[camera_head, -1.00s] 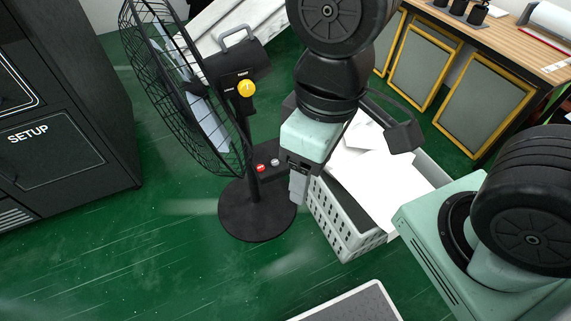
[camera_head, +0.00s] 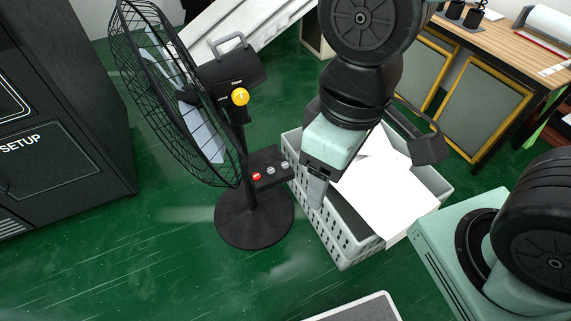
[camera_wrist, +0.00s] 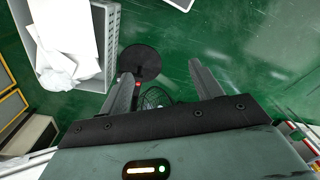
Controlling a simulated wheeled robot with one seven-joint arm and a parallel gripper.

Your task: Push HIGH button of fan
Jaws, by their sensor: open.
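The black fan (camera_head: 245,180) stands on a round base (camera_head: 252,222), its cage facing left. A small panel on its pole carries a red button (camera_head: 257,176) and two grey buttons (camera_head: 270,170) (camera_head: 284,165). Their labels are too small to read, so I cannot tell which is HIGH. A yellow knob (camera_head: 240,97) sits higher up.
A grey-white perforated crate (camera_head: 325,225) with white sheets (camera_head: 385,195) stands right of the fan, close by my gripper. A black cabinet (camera_head: 65,120) is at the left, and a wooden table (camera_head: 500,45) at the back right. Green floor (camera_head: 150,250) is clear in front.

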